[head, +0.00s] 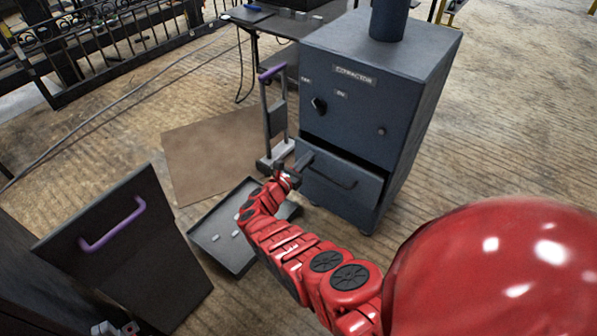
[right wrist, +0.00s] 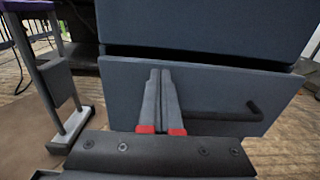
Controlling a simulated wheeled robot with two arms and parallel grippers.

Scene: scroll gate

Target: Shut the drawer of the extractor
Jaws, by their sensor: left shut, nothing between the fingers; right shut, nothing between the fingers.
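The extractor (head: 345,105) is a dark blue-grey cabinet with a labelled front, a knob and a pipe on top. Its drawer (head: 350,198) is low on the front, with a dark bar handle (head: 332,179). The drawer front stands slightly out, with a dark gap above it; it also shows in the right wrist view (right wrist: 215,90). My right gripper (head: 304,160) is shut and empty, its fingertips at the left part of the drawer front, left of the handle. Contact cannot be told. My left gripper (head: 117,328) is shut at the bottom left edge, mostly cut off, far from the drawer.
A dark bin-like box (head: 130,250) with a purple handle stands at left. A shallow grey tray (head: 225,250) lies on the floor below my right arm. A purple-handled stand (head: 272,120) is left of the extractor, near a brown sheet (head: 205,155). Floor right of the extractor is clear.

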